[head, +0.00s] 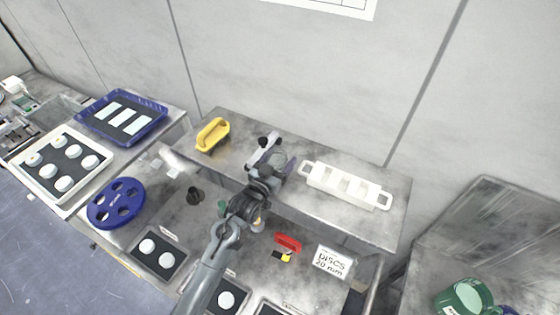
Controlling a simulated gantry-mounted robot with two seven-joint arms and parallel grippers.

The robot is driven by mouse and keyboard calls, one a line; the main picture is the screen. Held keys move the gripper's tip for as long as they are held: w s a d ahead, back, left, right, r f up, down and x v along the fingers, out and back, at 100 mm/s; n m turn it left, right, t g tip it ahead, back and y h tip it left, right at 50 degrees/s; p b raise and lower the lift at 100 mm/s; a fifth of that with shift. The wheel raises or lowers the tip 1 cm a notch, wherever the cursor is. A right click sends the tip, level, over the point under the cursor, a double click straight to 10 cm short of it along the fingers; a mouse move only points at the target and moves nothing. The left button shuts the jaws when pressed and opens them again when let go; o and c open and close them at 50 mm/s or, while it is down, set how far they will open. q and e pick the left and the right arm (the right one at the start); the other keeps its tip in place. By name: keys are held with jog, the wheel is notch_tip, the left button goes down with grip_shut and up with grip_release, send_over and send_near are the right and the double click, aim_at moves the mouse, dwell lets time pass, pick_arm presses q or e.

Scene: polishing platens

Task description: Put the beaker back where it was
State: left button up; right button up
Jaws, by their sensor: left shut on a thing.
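My left gripper (272,176) is over the raised steel shelf (232,131), between the yellow tray and the white rack. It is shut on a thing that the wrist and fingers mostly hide. I cannot make out a clear beaker outline in it. A grey and purple item with dark knobs (263,146) shows just behind the gripper; I cannot tell whether they touch. My right gripper is not in view.
A yellow handled tray (213,134) and a white compartment rack (346,185) stand on the shelf. Below are a blue holed disc (116,203), a red-handled item (288,242) and a "discs 20 mm" card (332,262). A green vessel (464,299) stands lower right.

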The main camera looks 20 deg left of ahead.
aim_at(279, 152)
pick_arm(q)
notch_tip(279, 152, up, 6)
jog(key=shift+s+r+b, duration=0.1)
jog(key=shift+r+b, duration=0.1)
jog(key=shift+b, duration=0.65)
jog(key=s+a+b, duration=0.1)
jog(key=s+a, duration=0.2)
jog(key=s, duration=1.7)
notch_tip(279, 152, down, 9)
jog(key=s+d+n+y+p, duration=0.1)
jog(key=d+n+y+p, duration=0.15)
jog(key=p, duration=0.65)
notch_tip(279, 152, up, 9)
jog(key=w+a+m+h+b, duration=0.2)
jog(key=b, duration=1)
jog(key=shift+a, duration=0.15)
